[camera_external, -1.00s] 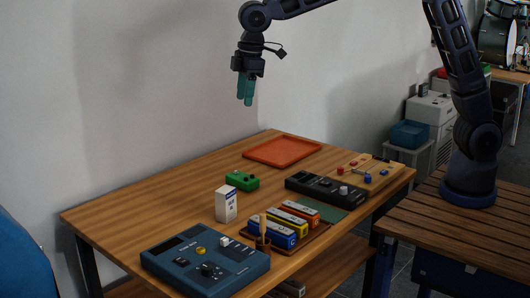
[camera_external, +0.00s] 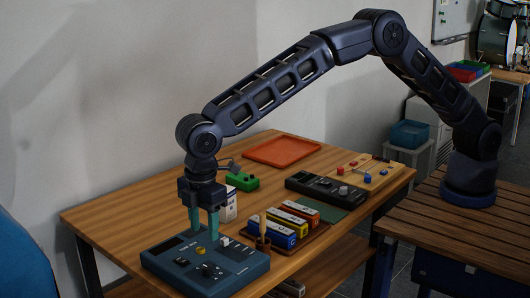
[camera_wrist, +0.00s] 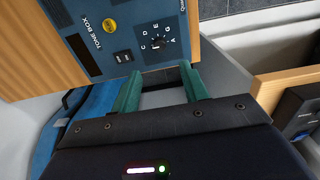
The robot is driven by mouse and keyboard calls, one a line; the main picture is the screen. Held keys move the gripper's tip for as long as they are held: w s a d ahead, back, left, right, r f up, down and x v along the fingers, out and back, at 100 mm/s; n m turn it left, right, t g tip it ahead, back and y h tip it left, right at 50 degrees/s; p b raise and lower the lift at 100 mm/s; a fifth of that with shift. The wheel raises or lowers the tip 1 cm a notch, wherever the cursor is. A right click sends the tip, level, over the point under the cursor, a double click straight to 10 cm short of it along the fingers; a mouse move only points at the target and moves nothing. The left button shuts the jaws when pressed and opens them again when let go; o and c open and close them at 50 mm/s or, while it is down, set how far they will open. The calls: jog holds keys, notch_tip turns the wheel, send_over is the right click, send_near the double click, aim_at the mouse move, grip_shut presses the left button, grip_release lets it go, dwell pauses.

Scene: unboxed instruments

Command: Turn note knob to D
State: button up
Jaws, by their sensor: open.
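The blue tone box (camera_external: 232,277) lies at the front left of the table and also shows in the wrist view (camera_wrist: 84,52). Its dark note knob (camera_wrist: 157,42) sits inside a ring of printed letters, C, D, E, G and A among them; it also shows in the external view (camera_external: 208,270). I cannot tell which letter the knob points to. My gripper (camera_external: 204,226) points down above the back part of the box, with its teal fingers apart and nothing between them. In the wrist view my gripper (camera_wrist: 160,88) is beside the knob, not around it.
A yellow knob (camera_wrist: 109,25) and small dark buttons share the panel. A white carton (camera_external: 230,207) stands behind my gripper. The table's left part is clear.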

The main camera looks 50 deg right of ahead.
aim_at(207, 267)
notch_tip(207, 267, down, 11)
jog(key=shift+r, duration=0.15)
dwell(0.4)
grip_shut()
